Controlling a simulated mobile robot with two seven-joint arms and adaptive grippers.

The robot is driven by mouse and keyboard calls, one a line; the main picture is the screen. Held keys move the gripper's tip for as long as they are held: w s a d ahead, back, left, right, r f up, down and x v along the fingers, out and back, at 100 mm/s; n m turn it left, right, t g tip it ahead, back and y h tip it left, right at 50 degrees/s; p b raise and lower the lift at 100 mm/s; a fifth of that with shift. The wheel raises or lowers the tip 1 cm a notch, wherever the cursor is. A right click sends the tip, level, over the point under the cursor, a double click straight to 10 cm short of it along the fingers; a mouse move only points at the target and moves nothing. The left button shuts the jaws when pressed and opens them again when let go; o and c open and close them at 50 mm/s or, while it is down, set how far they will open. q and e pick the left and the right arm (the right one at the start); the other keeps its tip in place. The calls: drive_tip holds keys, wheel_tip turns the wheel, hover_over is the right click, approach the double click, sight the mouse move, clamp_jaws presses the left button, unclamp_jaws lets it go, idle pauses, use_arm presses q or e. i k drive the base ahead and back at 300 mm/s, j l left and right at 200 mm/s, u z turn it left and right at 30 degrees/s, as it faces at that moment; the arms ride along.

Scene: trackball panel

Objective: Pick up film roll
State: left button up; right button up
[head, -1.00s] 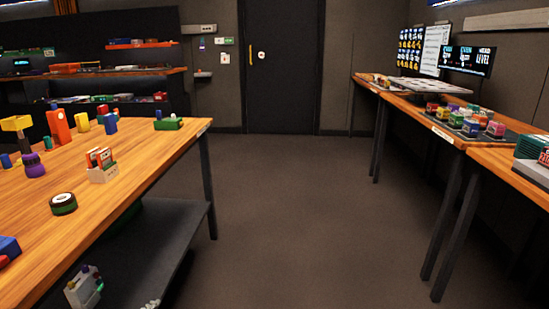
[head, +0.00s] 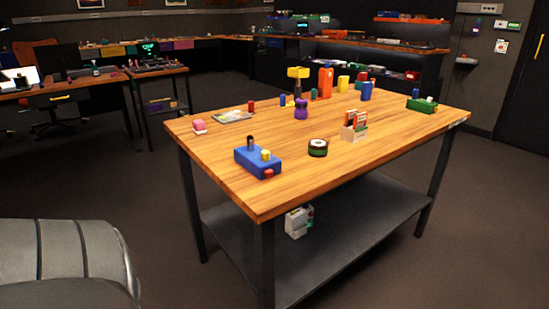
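A short round roll (head: 318,148), dark with a green band and a pale top, lies flat on the wooden table (head: 235,190) near its front edge. It looks like the film roll, though no label is readable. It stands apart from its neighbours and nothing covers it. Neither of my grippers is in view.
A blue box with knobs (head: 257,162) is left of the roll, and a cream holder with red-and-white cards (head: 354,127) is to its right. A purple-based object (head: 301,108) stands behind. A grey ribbed object (head: 70,262) fills the lower left. Floor right of the table is clear.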

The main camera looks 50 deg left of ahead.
sight(317, 149)
drive_tip(key=u, duration=1.6)
